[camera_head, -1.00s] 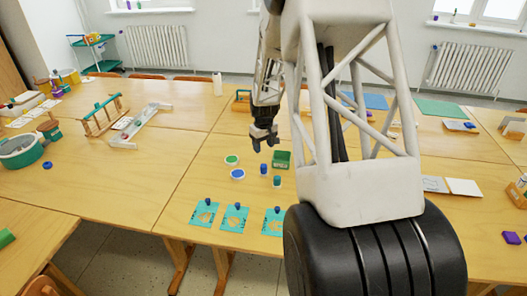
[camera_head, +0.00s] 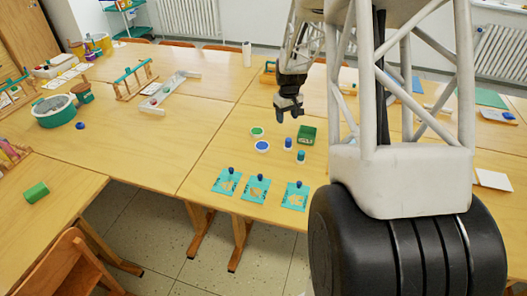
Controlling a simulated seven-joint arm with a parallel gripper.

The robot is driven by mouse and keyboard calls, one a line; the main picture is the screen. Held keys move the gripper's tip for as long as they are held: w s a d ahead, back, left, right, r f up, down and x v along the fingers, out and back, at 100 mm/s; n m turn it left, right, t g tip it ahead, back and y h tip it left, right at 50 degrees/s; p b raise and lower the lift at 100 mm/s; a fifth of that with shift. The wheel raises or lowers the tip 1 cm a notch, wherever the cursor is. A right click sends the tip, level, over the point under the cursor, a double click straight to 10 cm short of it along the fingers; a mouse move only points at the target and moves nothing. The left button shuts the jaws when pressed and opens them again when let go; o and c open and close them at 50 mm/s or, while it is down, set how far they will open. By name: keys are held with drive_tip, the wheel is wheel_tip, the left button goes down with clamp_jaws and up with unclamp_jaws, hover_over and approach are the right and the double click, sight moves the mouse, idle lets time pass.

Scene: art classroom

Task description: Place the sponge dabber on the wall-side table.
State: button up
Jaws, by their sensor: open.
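My gripper (camera_head: 289,113) is open and empty, pointing down above the table behind the paint dishes. Any of these small pieces could be the sponge dabber; I cannot tell which. Tables (camera_head: 195,60) reach back towards the wall with the radiator; I cannot tell which one is the wall-side table.
A teal tub (camera_head: 55,112) and wooden racks (camera_head: 133,80) stand left. A chair (camera_head: 70,265) and a green block (camera_head: 36,192) are at front left. The middle-left tabletop is mostly clear.

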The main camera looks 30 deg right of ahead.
drive_tip(key=s+a+r+t, duration=0.1)
drive_tip(key=s+a+r, duration=0.6)
drive_tip(key=a+r, duration=0.15)
drive_tip(key=s+a+r, duration=0.6)
drive_tip(key=a+r, duration=0.2)
drive_tip(key=a, duration=0.2)
drive_tip(key=s+a+r, duration=0.1)
drive_tip(key=s+a, duration=0.3)
drive_tip(key=s, duration=0.3)
drive_tip(key=s+a+r+t, duration=0.1)
drive_tip(key=s+a, duration=0.3)
drive_tip(key=s, duration=0.4)
drive_tip(key=s+a+r, duration=0.2)
drive_tip(key=s+a, duration=0.2)
drive_tip(key=s, duration=0.3)
drive_tip(key=shift+s+r, duration=0.15)
drive_tip(key=shift+r, duration=0.25)
drive_tip(key=shift+o, duration=0.2)
drive_tip(key=o, duration=0.7)
